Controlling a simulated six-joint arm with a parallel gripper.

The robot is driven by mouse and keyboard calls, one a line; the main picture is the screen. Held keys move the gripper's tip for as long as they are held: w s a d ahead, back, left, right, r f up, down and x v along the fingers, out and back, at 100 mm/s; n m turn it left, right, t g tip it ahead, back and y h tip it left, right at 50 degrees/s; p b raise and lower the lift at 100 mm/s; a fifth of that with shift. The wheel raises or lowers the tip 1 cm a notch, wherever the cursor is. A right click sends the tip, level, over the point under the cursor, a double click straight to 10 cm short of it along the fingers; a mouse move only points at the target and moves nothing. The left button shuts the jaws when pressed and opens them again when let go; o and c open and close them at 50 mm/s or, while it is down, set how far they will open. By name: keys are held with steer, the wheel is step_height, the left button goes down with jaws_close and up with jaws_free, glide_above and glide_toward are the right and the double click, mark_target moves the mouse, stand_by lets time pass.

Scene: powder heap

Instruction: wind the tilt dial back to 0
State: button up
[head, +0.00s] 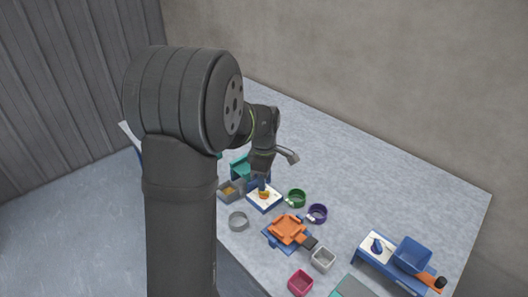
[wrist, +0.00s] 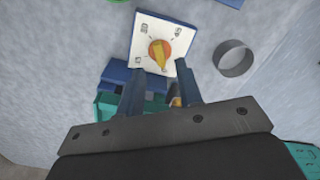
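The tilt dial (wrist: 159,51) is an orange disc with a yellow pointer bar on a white marked plate (wrist: 176,30). In the wrist view it is beyond my fingertips. The pointer runs nearly up and down the picture, leaning slightly. The marks are small and I cannot tell which one it points at. In the head view the dial (head: 264,194) is on the plate near the table's middle left, just below my gripper (head: 262,180). In the wrist view my gripper (wrist: 160,70) is open, its two blue fingers apart with nothing between them. I cannot tell whether they touch the dial.
A grey ring (wrist: 235,58) is beside the plate. Green (head: 296,198) and purple (head: 317,213) rings are on its right in the head view. An orange tray (head: 288,230), a grey cup (head: 323,259) and a blue bin (head: 412,254) stand further right. The table's back is clear.

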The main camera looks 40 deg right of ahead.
step_height(320, 180, up, 14)
steer(key=shift+f, duration=0.25)
stand_by(0.5)
step_height(320, 180, down, 18)
steer(key=shift+r, duration=0.2)
stand_by(0.3)
steer(key=shift+r, duration=0.1)
